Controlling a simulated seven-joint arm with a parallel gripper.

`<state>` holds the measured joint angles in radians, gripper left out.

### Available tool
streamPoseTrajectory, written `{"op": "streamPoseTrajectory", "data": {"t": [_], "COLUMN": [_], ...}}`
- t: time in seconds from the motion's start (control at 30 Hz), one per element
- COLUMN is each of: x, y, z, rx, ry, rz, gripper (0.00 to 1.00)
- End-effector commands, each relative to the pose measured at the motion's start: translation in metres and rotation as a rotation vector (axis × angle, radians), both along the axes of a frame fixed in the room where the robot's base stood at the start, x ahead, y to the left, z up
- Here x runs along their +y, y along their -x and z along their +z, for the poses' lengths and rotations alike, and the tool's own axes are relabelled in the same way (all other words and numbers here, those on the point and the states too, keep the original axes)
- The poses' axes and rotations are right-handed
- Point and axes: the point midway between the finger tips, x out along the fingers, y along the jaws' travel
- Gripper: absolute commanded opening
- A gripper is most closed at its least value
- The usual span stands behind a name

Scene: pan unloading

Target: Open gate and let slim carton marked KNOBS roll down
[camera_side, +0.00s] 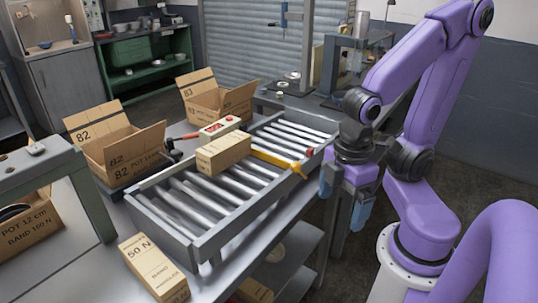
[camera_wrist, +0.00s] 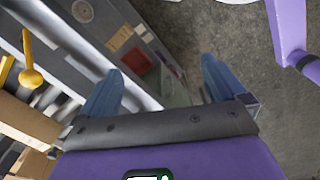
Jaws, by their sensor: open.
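A slim tan carton (camera_side: 223,152) lies on the roller conveyor (camera_side: 190,235). Its printing is too small to read. The yellow gate bar (camera_side: 276,160) crosses the rollers just right of the carton, with a knob at its near end. I cannot tell whether carton and bar touch. In the wrist view a yellow knobbed handle (camera_wrist: 32,77) shows at the left, with tan carton faces (camera_wrist: 25,120) below it. My gripper (camera_side: 345,200) is open and empty, fingers down, right of the conveyor and apart from the gate. Its spread fingers also show in the wrist view (camera_wrist: 160,82).
Open boxes marked 82 (camera_side: 128,152) and 83 (camera_side: 222,108) stand behind the conveyor. A red-and-white device (camera_side: 219,127) sits behind the carton. A 50 N carton (camera_side: 152,268) lies on the near table. A grey frame (camera_side: 85,185) stands at left. The rollers right of the gate are clear.

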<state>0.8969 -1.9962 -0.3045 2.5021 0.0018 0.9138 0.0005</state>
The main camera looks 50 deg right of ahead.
Motion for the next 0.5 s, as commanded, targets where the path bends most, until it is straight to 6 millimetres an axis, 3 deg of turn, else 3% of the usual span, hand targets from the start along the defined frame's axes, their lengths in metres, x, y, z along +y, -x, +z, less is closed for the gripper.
{"op": "streamPoseTrajectory", "data": {"t": [0.27,0.5], "x": [0.0,0.002], "y": [0.0,-0.0064], "z": [0.0,-0.0028], "rx": [0.0,0.009], "ry": [0.0,0.055], "rz": [0.0,0.03], "gripper": [0.98,0.23]}}
